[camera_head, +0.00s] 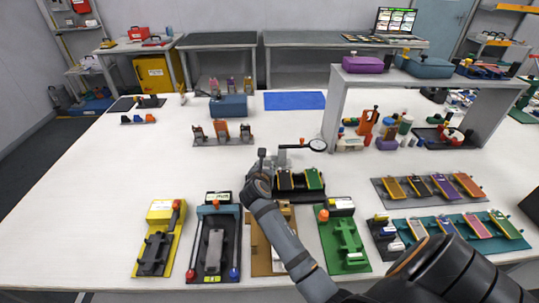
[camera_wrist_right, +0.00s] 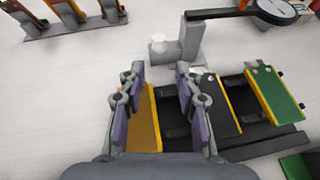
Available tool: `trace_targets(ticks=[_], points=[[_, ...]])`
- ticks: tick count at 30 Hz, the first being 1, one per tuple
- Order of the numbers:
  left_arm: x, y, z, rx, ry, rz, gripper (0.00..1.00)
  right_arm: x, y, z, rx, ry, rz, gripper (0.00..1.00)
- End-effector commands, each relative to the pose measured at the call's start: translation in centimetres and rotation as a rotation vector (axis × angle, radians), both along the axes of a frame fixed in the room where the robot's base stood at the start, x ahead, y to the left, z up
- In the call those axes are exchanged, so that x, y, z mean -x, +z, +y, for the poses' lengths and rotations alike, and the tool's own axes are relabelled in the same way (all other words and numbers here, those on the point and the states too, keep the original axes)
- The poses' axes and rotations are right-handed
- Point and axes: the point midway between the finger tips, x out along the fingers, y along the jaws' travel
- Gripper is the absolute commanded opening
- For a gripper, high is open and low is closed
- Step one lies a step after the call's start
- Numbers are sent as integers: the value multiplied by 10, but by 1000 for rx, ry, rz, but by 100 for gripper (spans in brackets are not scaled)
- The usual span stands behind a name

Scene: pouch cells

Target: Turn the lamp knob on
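The lamp is a grey stand (camera_head: 283,156) with a dark arm and a round magnifier head (camera_head: 318,145) at the middle of the table. In the right wrist view the lamp's grey base (camera_wrist_right: 185,42) carries a pale round knob (camera_wrist_right: 158,40) on its left part. My right gripper (camera_head: 262,160) is just left of the lamp stand in the head view. In the right wrist view its fingers (camera_wrist_right: 159,78) are apart with nothing held between them; the knob shows beyond the fingertips, apart from them. My left gripper is not in view.
A dark rack (camera_wrist_right: 245,147) with several pouch cells lies below and right of the fingers. A holder with small parts (camera_head: 223,140) stands behind left. Coloured fixtures (camera_head: 160,245) line the front edge. A grey shelf (camera_head: 425,85) stands at right. The left tabletop is mostly clear.

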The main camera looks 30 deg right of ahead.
Motion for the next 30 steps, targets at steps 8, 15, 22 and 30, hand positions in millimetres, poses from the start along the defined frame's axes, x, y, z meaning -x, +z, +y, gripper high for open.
trace_targets(ticks=[8,15,22,30], points=[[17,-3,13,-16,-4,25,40,-10,-3,-5,43,19,20,34],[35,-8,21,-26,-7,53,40,-43,-22,-35,43,17,19,34],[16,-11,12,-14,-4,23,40,-70,-37,-57,40,18,18,34],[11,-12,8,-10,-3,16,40,-77,-41,-63,38,18,18,34]])
